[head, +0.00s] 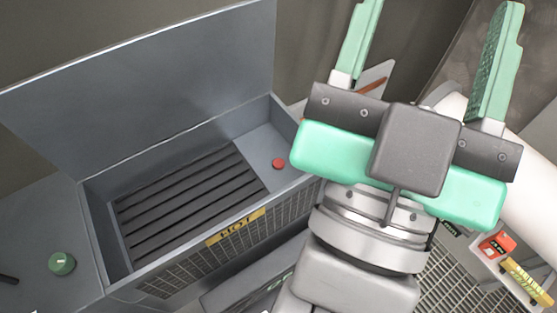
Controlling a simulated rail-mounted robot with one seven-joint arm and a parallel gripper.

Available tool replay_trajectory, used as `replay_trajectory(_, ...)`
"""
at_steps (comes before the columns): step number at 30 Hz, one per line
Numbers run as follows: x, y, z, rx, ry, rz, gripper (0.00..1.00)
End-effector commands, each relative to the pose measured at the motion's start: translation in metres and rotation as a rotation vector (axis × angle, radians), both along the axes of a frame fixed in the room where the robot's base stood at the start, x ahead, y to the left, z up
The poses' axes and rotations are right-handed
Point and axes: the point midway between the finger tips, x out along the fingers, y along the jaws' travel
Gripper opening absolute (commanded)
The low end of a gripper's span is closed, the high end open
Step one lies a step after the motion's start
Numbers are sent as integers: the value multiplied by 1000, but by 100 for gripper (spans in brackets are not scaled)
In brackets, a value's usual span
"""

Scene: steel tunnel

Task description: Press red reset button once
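The small round red button (279,164) sits on a flat grey panel at the right end of the open grey box, beside the dark slats. My gripper (430,40) is at the upper right, with its two green fingers spread wide apart and nothing seen between them. It is to the right of the red button and apart from it. The button is in plain view; whether it is pressed in cannot be told.
The grey box (190,245) has a raised lid (150,80), dark slats (190,195) and a yellow "HOT" label (236,227). A green knob (61,263) is on the left surface. A tray with a red box (497,245) stands lower right, above floor grating.

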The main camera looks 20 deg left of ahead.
Motion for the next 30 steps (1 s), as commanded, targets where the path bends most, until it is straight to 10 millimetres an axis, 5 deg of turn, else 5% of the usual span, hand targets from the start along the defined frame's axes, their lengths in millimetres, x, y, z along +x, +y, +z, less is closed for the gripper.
replay_trajectory(1,0,0,0,0,0,0,50)
replay_trajectory(9,0,0,0,0,0,0,0)
replay_trajectory(30,0,0,0,0,0,0,0)
